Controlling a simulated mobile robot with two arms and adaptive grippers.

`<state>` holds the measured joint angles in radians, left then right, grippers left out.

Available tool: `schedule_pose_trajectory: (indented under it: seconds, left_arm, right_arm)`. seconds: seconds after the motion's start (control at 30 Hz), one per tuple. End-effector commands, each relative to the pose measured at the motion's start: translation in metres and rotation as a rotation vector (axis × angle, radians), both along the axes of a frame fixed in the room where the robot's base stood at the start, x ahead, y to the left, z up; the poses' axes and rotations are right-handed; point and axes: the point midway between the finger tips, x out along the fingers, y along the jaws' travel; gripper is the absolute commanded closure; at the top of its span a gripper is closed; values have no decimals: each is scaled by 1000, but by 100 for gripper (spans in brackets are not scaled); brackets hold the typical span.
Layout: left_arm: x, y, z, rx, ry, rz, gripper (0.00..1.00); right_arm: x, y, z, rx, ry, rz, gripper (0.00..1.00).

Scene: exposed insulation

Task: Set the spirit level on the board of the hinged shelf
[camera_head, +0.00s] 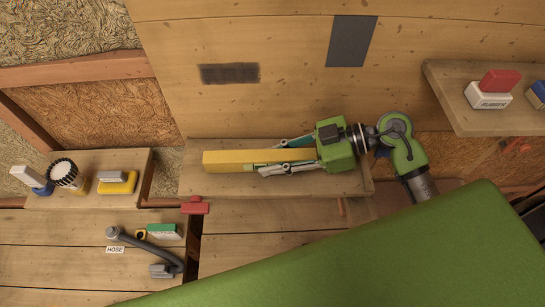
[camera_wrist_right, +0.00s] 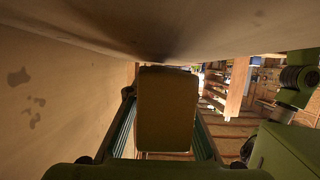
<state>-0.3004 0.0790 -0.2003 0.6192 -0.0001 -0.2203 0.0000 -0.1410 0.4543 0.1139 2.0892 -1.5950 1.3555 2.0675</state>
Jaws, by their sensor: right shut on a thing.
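The spirit level (camera_head: 228,160) is a long yellow bar, seen from above in the head view. It lies lengthwise over the wooden shelf board (camera_head: 220,187) along the wall, its left end near the board's left end. My right gripper (camera_head: 272,157) comes in from the right and is shut on its right part, one finger along each long side. The wrist view shows the level end-on as a dim block (camera_wrist_right: 167,112) between the fingers. Whether its underside touches the board cannot be told. My left gripper is not in view.
A lower-left shelf (camera_head: 125,196) holds brushes and a yellow block. A red clamp-like piece (camera_head: 195,205) sits by the board's front. A grey hose (camera_head: 150,247) and green-white box (camera_head: 164,231) lie below. An upper-right shelf (camera_head: 455,95) carries several blocks.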

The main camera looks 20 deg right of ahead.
Motion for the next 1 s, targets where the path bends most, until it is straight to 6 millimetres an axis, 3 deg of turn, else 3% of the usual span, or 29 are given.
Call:
schedule_pose_trajectory:
  seconds: [0.03,0.07,0.1,0.13,0.47,0.6,1.0]
  left_arm:
    - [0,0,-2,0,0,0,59]
    - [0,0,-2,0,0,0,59]
    - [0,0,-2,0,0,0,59]
    - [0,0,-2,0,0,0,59]
    - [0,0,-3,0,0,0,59]
    - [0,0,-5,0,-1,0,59]
    - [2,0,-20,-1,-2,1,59]
  right_arm:
    - [-4,2,-10,4,27,3,100]
    - [-4,2,-11,3,30,4,76]
    - [-5,2,-12,3,32,4,65]
    - [-5,2,-12,3,33,4,61]
    - [-6,3,-12,5,36,6,61]
    - [-5,3,-1,5,34,6,61]
    - [-20,-58,27,0,25,2,61]
